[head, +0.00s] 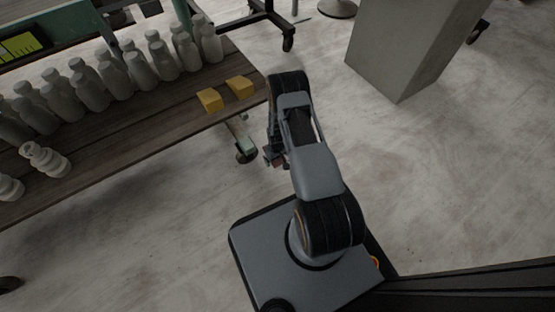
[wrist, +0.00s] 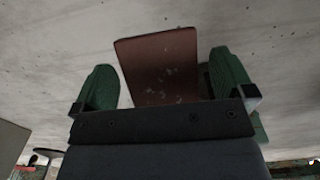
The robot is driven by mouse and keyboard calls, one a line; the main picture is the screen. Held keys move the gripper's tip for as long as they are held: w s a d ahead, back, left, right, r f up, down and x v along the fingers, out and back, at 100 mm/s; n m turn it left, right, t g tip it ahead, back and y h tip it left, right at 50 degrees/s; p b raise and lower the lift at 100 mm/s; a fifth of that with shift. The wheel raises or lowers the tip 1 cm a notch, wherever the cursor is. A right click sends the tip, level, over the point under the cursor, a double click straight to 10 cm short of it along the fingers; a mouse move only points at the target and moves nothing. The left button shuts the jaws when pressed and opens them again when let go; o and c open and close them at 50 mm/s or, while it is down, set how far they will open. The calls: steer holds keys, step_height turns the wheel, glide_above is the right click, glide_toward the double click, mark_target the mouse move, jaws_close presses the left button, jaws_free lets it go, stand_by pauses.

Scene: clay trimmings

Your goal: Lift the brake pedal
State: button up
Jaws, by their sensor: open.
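A flat reddish-brown plate (wrist: 158,62), which looks like the brake pedal, shows in the wrist view between the two green fingers of my gripper (wrist: 165,78). The fingers stand apart, one on each side of the plate, with a gap on the left; the right finger is close to its edge. I cannot tell whether that finger touches it. The pedal cannot be made out clearly there, as my arm and gripper cover that spot.
A wooden table (head: 150,120) on the left carries several grey bottles (head: 140,70) and two yellow blocks (head: 209,100). A grey plinth (head: 405,50) stands at the upper right. The floor on the right is clear.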

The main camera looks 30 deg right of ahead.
steer(key=shift+f, duration=0.3)
